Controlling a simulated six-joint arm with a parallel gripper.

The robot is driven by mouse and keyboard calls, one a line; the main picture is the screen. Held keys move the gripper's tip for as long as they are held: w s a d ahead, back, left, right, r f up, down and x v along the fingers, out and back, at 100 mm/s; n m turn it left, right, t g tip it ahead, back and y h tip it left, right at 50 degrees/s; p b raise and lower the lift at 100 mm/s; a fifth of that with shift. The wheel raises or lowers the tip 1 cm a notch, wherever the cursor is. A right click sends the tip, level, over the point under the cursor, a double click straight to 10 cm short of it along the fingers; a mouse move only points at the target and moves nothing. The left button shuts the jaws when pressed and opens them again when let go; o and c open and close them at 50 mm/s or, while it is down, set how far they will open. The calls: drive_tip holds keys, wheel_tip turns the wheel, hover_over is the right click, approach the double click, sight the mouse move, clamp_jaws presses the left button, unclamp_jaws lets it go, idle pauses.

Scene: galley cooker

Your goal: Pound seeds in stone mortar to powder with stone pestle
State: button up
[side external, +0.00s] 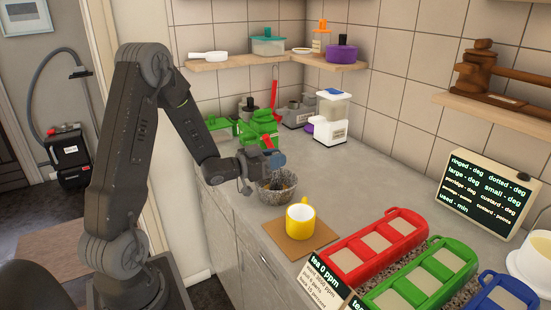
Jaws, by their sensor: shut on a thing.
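The stone mortar (277,191) is a speckled grey bowl standing on the grey counter, with yellowish contents just visible inside. My gripper (272,163) is directly above the mortar, pointing down, close to its rim. It is shut on what appears to be the stone pestle, which is mostly hidden by the fingers and the bowl. I cannot tell whether the pestle's lower end touches the seeds, or how fine they are.
A yellow mug (299,222) stands on a brown mat (281,240) in front of the mortar. Red (372,247) and green (421,276) trays lie to the right. A green appliance (262,128) and a white one (331,120) stand behind. Counter right of the mortar is clear.

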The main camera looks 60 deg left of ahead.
drive_tip(key=shift+r, duration=3.5)
